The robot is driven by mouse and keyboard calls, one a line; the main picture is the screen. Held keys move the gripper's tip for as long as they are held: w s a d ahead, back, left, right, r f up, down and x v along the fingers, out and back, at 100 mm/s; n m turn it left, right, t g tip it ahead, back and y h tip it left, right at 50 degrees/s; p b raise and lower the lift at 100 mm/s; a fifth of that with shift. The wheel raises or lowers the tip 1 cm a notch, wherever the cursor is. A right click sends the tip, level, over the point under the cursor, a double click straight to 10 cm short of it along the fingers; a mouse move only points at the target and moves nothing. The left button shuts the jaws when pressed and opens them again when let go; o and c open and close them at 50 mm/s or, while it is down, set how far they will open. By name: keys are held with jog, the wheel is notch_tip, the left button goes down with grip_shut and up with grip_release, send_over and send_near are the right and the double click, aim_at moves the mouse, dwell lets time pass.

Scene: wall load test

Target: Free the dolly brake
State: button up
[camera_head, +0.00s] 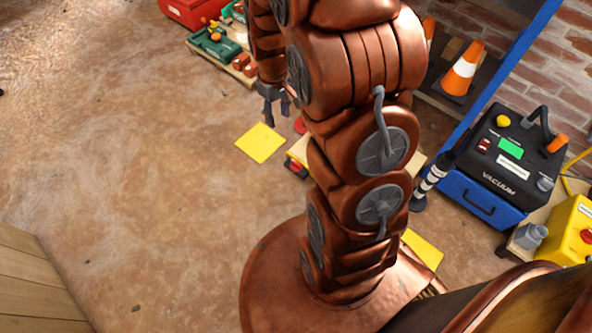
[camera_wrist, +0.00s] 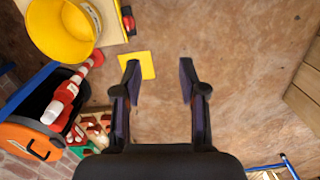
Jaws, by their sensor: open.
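The dolly (camera_head: 299,151) is a pale board low on the floor, mostly hidden behind my arm in the head view. A red and black part (camera_head: 296,168), which may be the brake, sits at its edge. The wrist view shows a pale board (camera_wrist: 111,24) at the top left with a yellow bucket (camera_wrist: 53,37) on it. A red and black part (camera_wrist: 128,20) is at that board's right edge. My gripper (camera_wrist: 160,68) is open and empty, its fingers spread over bare floor, right of and below the board. In the head view my gripper (camera_head: 277,103) points down, apart from the dolly.
A yellow square (camera_head: 261,143) lies flat on the floor by the dolly; another (camera_head: 422,249) is near my base. A blue and black vacuum (camera_head: 490,165), a striped post (camera_head: 430,182) and an orange cone (camera_head: 463,70) stand right. The floor left is clear.

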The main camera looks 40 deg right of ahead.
jog(key=n+b, duration=0.1)
jog(key=b, duration=1.4)
send_over(296, 162)
jog(key=shift+t, duration=0.4)
notch_tip(296, 162, down, 35)
jog(key=shift+s+r, duration=0.15)
jog(key=shift+f+b, duration=1.55)
jog(key=shift+f, duration=2.35)
grip_shut()
